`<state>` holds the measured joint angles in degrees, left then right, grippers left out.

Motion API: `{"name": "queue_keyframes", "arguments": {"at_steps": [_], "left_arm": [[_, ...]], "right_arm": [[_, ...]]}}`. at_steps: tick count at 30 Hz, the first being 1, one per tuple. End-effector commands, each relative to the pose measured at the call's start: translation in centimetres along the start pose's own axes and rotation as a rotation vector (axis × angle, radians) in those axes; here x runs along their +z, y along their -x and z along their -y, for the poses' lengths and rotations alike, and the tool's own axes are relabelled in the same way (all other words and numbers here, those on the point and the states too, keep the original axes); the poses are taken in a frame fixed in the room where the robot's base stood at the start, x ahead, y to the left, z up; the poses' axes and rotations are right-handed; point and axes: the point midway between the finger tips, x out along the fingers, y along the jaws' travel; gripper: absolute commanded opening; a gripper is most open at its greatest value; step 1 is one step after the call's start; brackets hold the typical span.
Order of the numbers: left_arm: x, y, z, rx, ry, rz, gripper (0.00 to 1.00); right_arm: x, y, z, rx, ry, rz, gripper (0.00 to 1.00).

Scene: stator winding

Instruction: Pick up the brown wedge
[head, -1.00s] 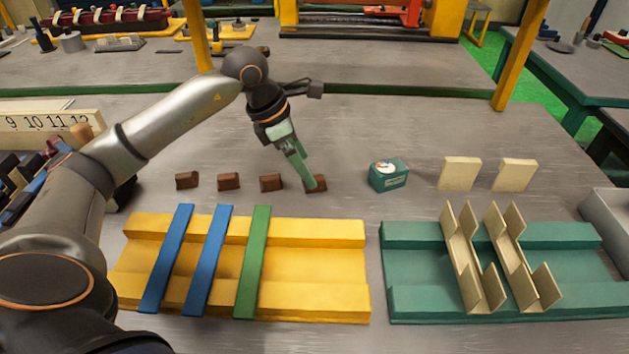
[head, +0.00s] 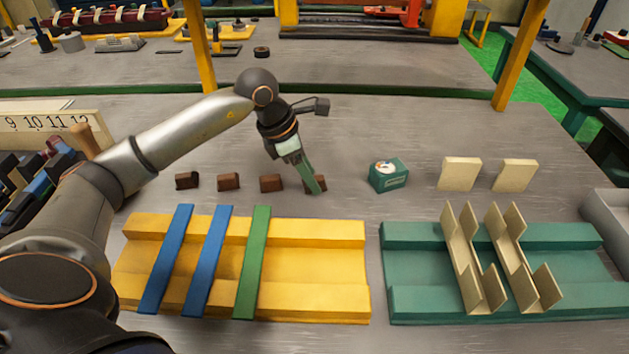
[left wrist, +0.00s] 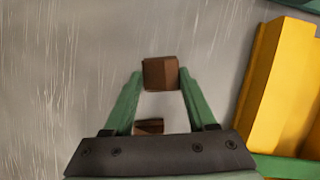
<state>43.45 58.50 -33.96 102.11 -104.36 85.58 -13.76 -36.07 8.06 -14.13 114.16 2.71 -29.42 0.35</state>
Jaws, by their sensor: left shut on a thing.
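Several brown wedges lie in a row on the grey bench. My left gripper (head: 314,186) reaches down to the rightmost brown wedge (head: 322,183), its green fingers partly covering it in the head view. In the left wrist view this wedge (left wrist: 160,73) sits between the fingertips, and the left gripper (left wrist: 160,78) is shut on it. I cannot tell whether it is clear of the bench. Another brown wedge (left wrist: 149,126) shows farther back between the fingers. The neighbouring wedges are the third (head: 271,183), second (head: 228,182) and first (head: 187,180). My right gripper is not seen.
A yellow fixture (head: 310,262) with two blue strips and a green strip (head: 252,262) stands in front. A teal box (head: 388,176) is to the right, then two cream blocks (head: 460,174). A green fixture (head: 410,268) holds cream folded pieces (head: 463,260).

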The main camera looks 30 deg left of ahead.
Motion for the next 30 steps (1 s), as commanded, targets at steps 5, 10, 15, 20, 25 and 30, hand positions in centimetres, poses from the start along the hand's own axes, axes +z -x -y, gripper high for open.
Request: {"name": "queue_keyframes", "arguments": {"at_steps": [5, 10, 15, 20, 25, 30], "left_arm": [[0.0, 0.0, 0.0, 0.001, 0.000, 0.000, 0.14], [0.0, 0.0, 0.0, 0.001, 0.000, 0.001, 0.01], [0.0, 0.1, 0.0, 0.001, 0.000, 0.001, 0.01], [0.3, 0.7, -0.1, 0.002, -0.001, 0.003, 0.01], [1.4, 3.1, -0.1, 0.005, -0.002, 0.006, 0.01], [-0.1, 8.0, 1.6, 0.009, -0.002, 0.001, 0.01]], "right_arm": [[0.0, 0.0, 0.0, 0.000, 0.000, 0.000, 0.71], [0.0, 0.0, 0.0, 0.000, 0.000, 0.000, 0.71], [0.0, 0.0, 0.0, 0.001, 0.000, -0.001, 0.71], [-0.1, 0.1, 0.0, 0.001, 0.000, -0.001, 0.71], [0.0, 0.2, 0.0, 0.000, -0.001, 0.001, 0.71], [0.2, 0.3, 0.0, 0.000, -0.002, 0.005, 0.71]]}}
